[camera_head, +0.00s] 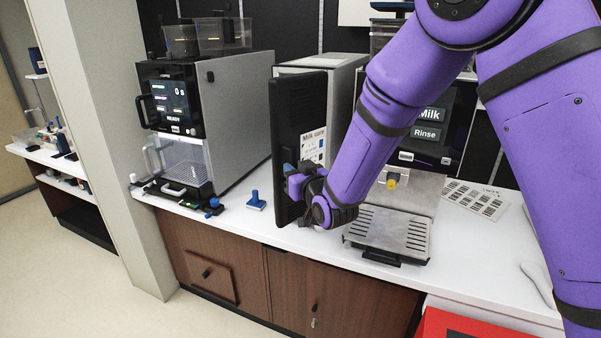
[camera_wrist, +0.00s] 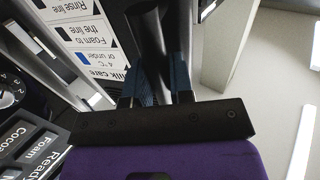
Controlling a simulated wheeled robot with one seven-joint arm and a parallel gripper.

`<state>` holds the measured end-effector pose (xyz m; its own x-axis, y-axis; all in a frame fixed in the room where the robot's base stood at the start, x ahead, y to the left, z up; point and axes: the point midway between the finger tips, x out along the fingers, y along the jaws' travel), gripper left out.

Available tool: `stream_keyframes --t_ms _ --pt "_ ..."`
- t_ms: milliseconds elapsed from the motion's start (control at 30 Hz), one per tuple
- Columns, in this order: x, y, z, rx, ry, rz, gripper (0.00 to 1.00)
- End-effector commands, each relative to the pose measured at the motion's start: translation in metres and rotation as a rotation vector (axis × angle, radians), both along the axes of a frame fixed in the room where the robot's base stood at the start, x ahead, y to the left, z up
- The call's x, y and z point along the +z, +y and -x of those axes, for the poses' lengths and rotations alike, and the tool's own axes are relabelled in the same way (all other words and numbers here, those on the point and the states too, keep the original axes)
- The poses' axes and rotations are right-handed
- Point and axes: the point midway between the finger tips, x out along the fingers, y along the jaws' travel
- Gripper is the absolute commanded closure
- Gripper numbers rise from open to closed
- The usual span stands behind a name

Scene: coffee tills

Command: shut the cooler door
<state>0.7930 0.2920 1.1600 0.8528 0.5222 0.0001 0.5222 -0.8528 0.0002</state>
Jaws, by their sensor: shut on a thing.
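The cooler door (camera_head: 285,120) is a dark upright panel between the two machines in the head view. It stands open, swung out over the front of the counter. A white milk care label (camera_head: 313,147) is on its right-hand face, and the label also shows upside down in the wrist view (camera_wrist: 82,35). My gripper (camera_head: 296,172) is at the lower part of that face. In the wrist view its fingers (camera_wrist: 160,85) are shut on the black door handle (camera_wrist: 151,35). The grey cooler body (camera_head: 318,62) is behind the door, its front opening mostly hidden.
A coffee machine (camera_head: 235,125) stands to the left, with a small blue-handled tool (camera_head: 256,201) on the counter beside it. Another machine with a drip tray (camera_head: 390,232) stands close to the right of the door. A barcode sheet (camera_head: 476,199) lies farther right.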

Motion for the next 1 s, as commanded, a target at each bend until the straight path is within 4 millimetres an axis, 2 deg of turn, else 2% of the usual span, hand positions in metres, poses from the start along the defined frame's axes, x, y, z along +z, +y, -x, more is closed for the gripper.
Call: stream_keyframes --t_ms 233,700,1000 --pt "0.0 0.02 -0.011 0.002 -0.001 -0.002 1.0" --pt "0.0 0.026 -0.014 0.003 0.001 -0.001 1.0" --pt "0.0 0.044 -0.033 0.002 -0.001 -0.001 1.0"
